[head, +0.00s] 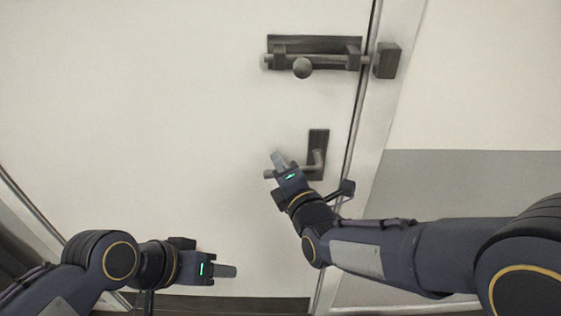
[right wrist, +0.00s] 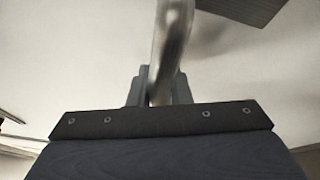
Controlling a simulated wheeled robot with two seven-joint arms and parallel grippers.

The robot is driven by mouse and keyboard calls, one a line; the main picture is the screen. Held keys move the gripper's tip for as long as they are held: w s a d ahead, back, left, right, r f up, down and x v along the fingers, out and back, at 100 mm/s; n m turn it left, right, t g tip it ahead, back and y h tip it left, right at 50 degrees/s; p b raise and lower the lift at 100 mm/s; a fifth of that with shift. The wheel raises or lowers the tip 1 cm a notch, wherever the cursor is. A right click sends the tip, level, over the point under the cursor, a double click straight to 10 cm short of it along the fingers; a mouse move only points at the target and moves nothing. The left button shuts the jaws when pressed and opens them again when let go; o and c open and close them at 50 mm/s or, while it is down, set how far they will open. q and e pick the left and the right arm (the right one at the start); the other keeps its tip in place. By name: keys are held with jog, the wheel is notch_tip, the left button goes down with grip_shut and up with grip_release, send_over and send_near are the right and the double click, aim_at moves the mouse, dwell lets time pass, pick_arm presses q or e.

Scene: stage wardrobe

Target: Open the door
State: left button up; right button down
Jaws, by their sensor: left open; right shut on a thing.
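The white door (head: 150,110) fills the left and middle of the head view and looks closed against its frame. The lever handle (head: 316,160) sits on a dark plate near the door's right edge. My right gripper (head: 279,163) is shut on the lever; the metal bar (right wrist: 172,40) runs between its fingers in the right wrist view. A sliding bolt (head: 315,60) with a round knob (head: 302,68) is mounted above the handle. Its bar reaches right toward a dark keeper block (head: 387,60) on the frame. My left gripper (head: 225,271) is open and empty, low in front of the door.
The pale door frame (head: 385,110) runs down right of the door. Beyond it is a wall (head: 490,80), white above and grey below. A dark floor strip (head: 265,305) shows at the bottom. The space in front of the door's upper left is clear.

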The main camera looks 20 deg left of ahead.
jog(key=shift+w+d+f+n+g+h+p, duration=0.15)
jog(key=shift+d+f+n+h+p, duration=0.15)
jog(key=shift+f+n, duration=0.45)
jog(key=shift+d+f+n+g+h+p, duration=0.2)
jog(key=shift+f+n+h+p, duration=0.3)
jog(key=shift+n, duration=0.35)
jog(key=shift+w+d+f+n+g+h+p, duration=0.15)
jog(key=shift+d+f+n+h+p, duration=0.15)
jog(key=shift+f+n, duration=0.45)
jog(key=shift+r, duration=0.1)
jog(key=shift+s, duration=0.1)
